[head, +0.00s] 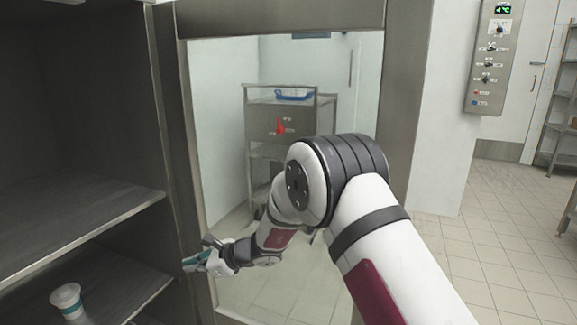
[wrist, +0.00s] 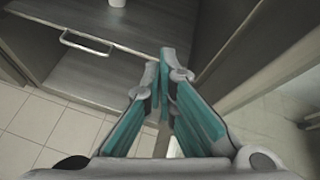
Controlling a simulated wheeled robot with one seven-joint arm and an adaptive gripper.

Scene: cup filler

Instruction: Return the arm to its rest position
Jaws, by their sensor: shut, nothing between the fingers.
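My arm reaches from the lower right of the head view toward the shelf unit on the left. My gripper (head: 190,262) is at the right edge of the lower shelf in that view. In the wrist view my gripper (wrist: 164,62) has its teal-padded fingers brought together at the tips, with nothing between them. A white cup (head: 67,300) stands on the lower shelf, left of my gripper and apart from it. A small white thing, likely that cup, shows at the top of the wrist view (wrist: 117,3).
A dark shelf unit (head: 75,220) stands close on the left, with a metal frame post beside my gripper. A drawer handle (wrist: 86,42) shows in the wrist view. A cart (head: 283,120) with a blue tray stands behind. Tiled floor is open at right.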

